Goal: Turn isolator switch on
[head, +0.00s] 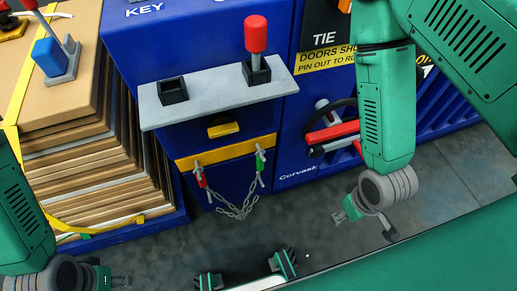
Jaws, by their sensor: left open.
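No part is legibly labelled as the isolator switch. A red bar handle (333,132) with dark and grey parts is on the blue cabinet, right of centre; my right arm partly hides its right side. A red-topped lever (256,36) stands upright in a black socket on the grey shelf. My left gripper (117,281) is open at the bottom left edge, low and well away from both, and only partly shown. My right gripper (366,222) is below and right of the red handle, its fingers apart and empty, touching nothing.
The grey shelf (210,96) juts from the cabinet (190,30), with an empty black socket (172,91) on its left. Below it are a yellow handle (223,129) and hanging chains (238,211). Strapped cardboard (90,160) stands at left. Floor between the grippers is partly clear.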

